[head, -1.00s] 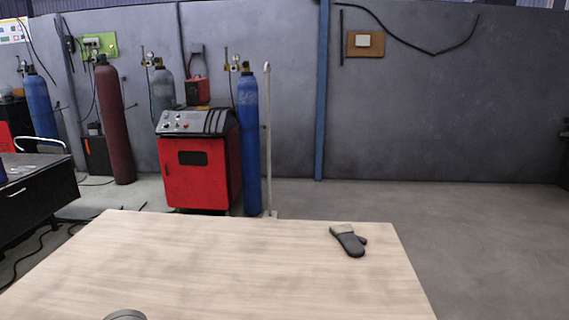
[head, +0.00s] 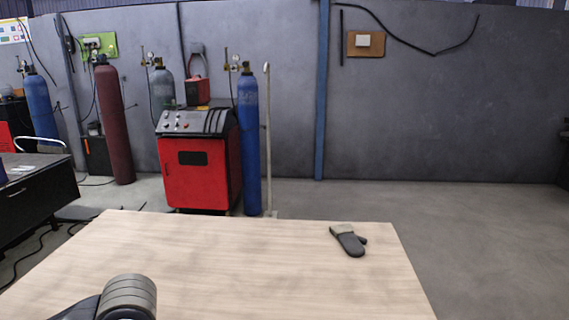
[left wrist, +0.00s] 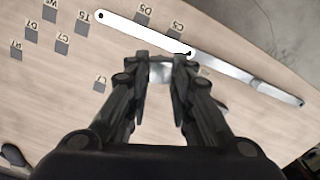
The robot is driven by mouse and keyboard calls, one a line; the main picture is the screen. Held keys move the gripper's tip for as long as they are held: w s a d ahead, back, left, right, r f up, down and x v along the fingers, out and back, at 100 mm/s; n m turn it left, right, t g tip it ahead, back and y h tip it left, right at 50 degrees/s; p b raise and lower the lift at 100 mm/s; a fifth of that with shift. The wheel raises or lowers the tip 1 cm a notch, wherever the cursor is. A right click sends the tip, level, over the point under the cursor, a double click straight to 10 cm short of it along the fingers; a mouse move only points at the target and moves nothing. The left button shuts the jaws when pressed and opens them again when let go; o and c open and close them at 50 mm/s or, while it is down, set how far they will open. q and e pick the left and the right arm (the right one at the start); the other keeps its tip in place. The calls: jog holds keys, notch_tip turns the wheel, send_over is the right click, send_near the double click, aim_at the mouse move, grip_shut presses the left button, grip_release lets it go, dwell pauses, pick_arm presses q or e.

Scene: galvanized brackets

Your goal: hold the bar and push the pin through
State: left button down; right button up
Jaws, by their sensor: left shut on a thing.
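In the left wrist view my left gripper (left wrist: 166,62) is shut on a small light grey piece (left wrist: 160,73) between its fingers. I cannot tell if this piece belongs to one of the strips beyond. A white flat bar (left wrist: 145,33) with a dark hole near its upper left end slants past the fingertips. Its lower right end meets a second, silvery strip (left wrist: 235,73) that runs on to the right, with a hole near its far end. A dark round spot shows where they meet. I cannot make out a pin. My right gripper is in neither view.
In the left wrist view, several small grey squares (left wrist: 62,46) with letter-number labels lie on the table. A red machine (head: 200,170) and gas cylinders stand behind. The table's middle is clear in the head view.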

pick_arm(q)
jog(key=m, duration=0.1)
jog(key=r+m, duration=0.1)
jog(key=m, duration=0.1)
jog(key=shift+s+d+r+m, duration=0.1)
jog(key=shift+d+m, duration=0.05)
jog(key=shift+m, duration=0.15)
